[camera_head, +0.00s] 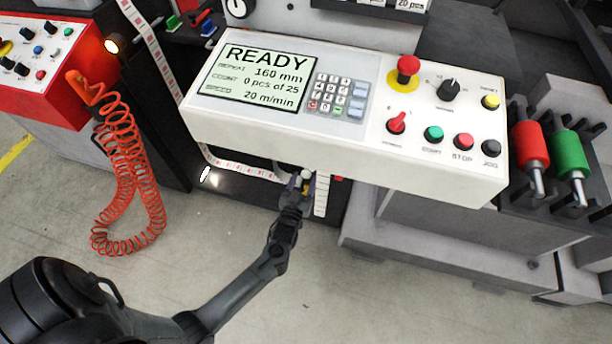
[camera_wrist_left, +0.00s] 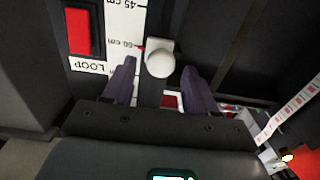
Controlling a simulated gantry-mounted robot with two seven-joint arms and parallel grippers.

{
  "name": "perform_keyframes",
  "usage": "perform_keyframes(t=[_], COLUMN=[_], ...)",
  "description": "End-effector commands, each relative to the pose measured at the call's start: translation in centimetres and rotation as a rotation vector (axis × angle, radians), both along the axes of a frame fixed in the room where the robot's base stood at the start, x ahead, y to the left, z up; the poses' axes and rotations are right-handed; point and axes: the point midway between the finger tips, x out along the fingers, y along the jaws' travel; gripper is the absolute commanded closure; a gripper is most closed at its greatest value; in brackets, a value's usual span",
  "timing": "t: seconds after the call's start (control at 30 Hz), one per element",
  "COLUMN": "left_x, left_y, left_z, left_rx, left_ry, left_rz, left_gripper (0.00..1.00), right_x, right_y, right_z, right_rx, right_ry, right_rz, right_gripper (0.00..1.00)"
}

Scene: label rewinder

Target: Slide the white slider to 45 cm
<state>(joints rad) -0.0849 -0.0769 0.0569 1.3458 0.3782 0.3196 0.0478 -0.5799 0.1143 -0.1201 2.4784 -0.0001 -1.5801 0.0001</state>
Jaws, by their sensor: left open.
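The white slider (camera_wrist_left: 160,60) has a round knob and shows in the left wrist view beside a white scale strip (camera_wrist_left: 122,22). A small red pointer at its left side is near the mark that seems to read 60 cm; the 45 cm mark is farther up the picture. My left gripper (camera_wrist_left: 160,85) is open, with its purple fingers on either side of the knob's near end, apart from it. In the head view my left gripper (camera_head: 305,184) is just below the console's front edge, by the scale strip (camera_head: 321,194). My right gripper is not in view.
The white control console (camera_head: 340,160) overhangs the slider area, and its screen reads READY. A red block (camera_wrist_left: 78,32) and a LOOP label (camera_wrist_left: 88,66) are left of the scale. A coiled orange hose (camera_head: 130,200) hangs at the left. Floor in front is clear.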

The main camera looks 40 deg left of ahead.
Motion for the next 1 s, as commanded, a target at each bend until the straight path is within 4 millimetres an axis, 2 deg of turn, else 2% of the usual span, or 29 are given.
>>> perform_keyframes(t=[0.1,0.3,0.67,1.0], left_x=[1.5,2.9,3.2,3.1], left_y=[0.7,1.3,1.5,1.5], left_z=[-0.2,-0.1,0.0,0.0], left_rx=[0.002,0.001,0.001,0.0], left_ry=[-0.001,0.0,0.001,0.001], left_rz=[0.0,0.0,0.0,0.002], left_gripper=[0.43,0.43,0.43,0.93], right_x=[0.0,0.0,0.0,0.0], right_y=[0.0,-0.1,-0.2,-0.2], right_z=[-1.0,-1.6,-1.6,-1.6], right_rx=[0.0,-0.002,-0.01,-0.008], right_ry=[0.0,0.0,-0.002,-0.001], right_rz=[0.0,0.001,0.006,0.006], right_gripper=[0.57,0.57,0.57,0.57])
